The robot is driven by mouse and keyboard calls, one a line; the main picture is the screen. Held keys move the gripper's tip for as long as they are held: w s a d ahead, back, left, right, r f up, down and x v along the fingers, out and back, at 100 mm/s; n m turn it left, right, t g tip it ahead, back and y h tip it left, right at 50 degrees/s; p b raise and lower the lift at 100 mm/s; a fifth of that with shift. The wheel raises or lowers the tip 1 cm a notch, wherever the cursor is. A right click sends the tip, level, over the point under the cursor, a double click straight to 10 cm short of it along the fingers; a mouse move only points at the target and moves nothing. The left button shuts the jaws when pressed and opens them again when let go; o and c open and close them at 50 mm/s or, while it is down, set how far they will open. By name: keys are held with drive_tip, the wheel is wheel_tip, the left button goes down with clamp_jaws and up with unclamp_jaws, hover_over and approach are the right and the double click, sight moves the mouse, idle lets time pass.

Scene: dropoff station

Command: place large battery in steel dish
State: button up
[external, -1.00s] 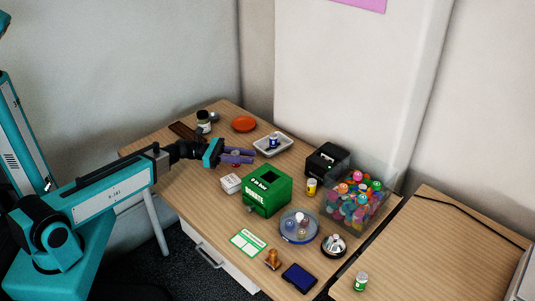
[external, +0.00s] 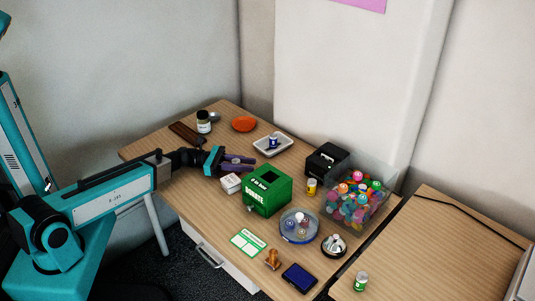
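A grey metal-looking tray (external: 261,150), which fits the steel dish, sits toward the back of the desk. A small blue and white cylinder (external: 273,142), battery-like, stands upright in it. Another battery-like cylinder, yellow (external: 311,187), stands right of the green donation box. A green and white one (external: 361,281) stands on the right-hand desk. I cannot tell from their labels which is the large battery. My gripper (external: 254,164) is over the desk, left of and nearer than the tray, its purple fingers apart with nothing visible between them.
The green donation box (external: 267,193) and a small white box (external: 231,183) stand close to my gripper. A clear bin of colourful balls (external: 355,205), a black device (external: 326,160) and a lidded round dish (external: 299,226) are further right.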

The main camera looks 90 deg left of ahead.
drive_tip(key=shift+o, duration=0.4)
drive_tip(key=shift+r, duration=0.15)
drive_tip(key=s, duration=0.4)
drive_tip(key=s+a, duration=0.1)
drive_tip(key=s, duration=0.3)
drive_tip(key=s+a, duration=0.1)
drive_tip(key=s, duration=0.2)
drive_tip(key=shift+s+a, duration=0.15)
drive_tip(key=shift+s, duration=0.25)
drive_tip(key=shift+o, duration=0.3)
